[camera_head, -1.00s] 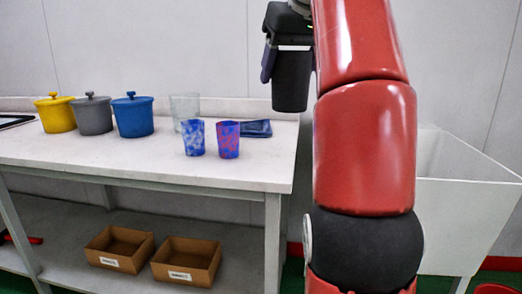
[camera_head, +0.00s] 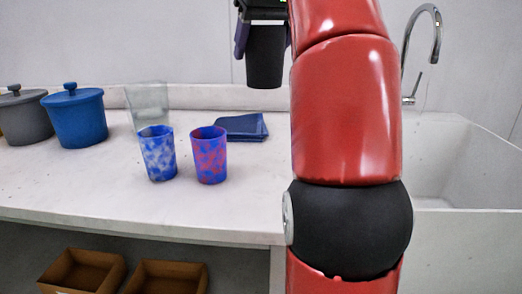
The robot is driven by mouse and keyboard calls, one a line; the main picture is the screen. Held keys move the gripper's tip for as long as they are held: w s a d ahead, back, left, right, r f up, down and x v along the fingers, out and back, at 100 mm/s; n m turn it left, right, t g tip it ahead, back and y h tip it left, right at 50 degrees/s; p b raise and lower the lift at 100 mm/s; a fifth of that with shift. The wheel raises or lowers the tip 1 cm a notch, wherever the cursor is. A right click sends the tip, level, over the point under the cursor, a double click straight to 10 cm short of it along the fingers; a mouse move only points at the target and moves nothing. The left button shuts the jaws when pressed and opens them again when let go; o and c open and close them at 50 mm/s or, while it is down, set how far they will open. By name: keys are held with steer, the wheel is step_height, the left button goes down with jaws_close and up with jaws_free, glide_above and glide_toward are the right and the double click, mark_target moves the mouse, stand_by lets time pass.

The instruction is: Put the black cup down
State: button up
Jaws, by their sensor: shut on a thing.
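The black cup (camera_head: 265,58) is upright in my gripper (camera_head: 263,24), high above the back of the white table (camera_head: 232,198). My gripper is shut on it near its upper part, at the top of the view. Nothing touches the underside of the cup. The fingertips are only partly visible against the dark cup.
Blue-white (camera_head: 158,153) and blue-red (camera_head: 209,154) cups stand on the table. A sink (camera_head: 462,163) with a tap (camera_head: 423,40) is right. Cardboard boxes (camera_head: 168,277) sit below.

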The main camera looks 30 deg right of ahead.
step_height(320, 180, down, 19)
steer(key=shift+s+r+b, duration=0.1)
steer(key=shift+b, duration=0.3)
stand_by(0.5)
steer(key=o, duration=0.9)
steer(key=shift+f, duration=0.2)
steer(key=shift+o, duration=0.2)
steer(key=shift+r, duration=0.3)
steer(key=v, duration=1.1)
steer(key=shift+s+r+p, duration=0.2)
steer(key=shift+r+p, duration=0.1)
steer(key=shift+p, duration=0.05)
steer(key=shift+s+a, duration=0.1)
